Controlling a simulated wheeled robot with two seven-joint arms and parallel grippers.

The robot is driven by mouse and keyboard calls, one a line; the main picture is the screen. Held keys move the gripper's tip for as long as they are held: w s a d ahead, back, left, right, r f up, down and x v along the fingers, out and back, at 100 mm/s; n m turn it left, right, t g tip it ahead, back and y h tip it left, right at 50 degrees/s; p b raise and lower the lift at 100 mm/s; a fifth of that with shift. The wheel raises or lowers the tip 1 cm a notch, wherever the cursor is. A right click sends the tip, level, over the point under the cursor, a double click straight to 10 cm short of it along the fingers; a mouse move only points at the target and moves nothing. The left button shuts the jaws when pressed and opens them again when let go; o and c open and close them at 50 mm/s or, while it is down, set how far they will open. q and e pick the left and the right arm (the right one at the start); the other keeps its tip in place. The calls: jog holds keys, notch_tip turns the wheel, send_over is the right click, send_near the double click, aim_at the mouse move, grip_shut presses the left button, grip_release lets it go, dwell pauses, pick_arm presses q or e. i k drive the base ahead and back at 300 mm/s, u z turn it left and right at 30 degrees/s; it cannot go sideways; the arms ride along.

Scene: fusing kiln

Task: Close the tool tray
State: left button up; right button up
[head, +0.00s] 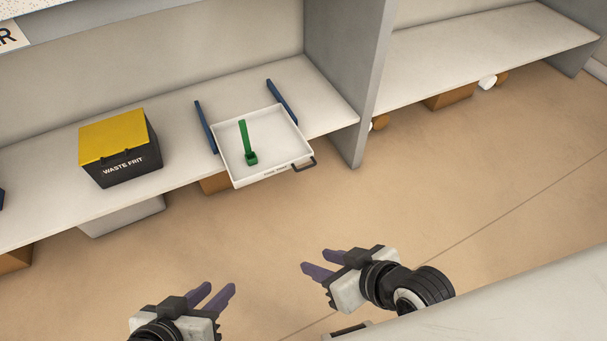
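The tool tray (280,140) is a shallow white tray pulled out between two blue rails (205,127) on a white shelf. Its front end overhangs the shelf edge. A dark handle (305,164) sits on its front wall, toward the right corner. A green tool (246,140) lies inside. My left gripper (215,292) is at the bottom, well short of the tray, its purple fingers apart with nothing between them. My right gripper (312,265) is below and right of the tray, also apart from it, its fingers spread and empty.
A black bin with a yellow lid, marked WASTE FRIT (125,160), stands on the shelf left of the tray. A grey upright panel (350,70) rises right of the tray. The floor between my grippers and the shelf is clear. A pale surface (520,285) fills the lower right.

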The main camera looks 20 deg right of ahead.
aim_at(279, 145)
jog(key=z, duration=0.4)
jog(key=i, duration=0.6)
jog(key=z, duration=0.85)
jog(key=k, duration=0.55)
jog(key=u, duration=0.9)
jog(key=i, duration=0.4)
jog(key=u, duration=0.05)
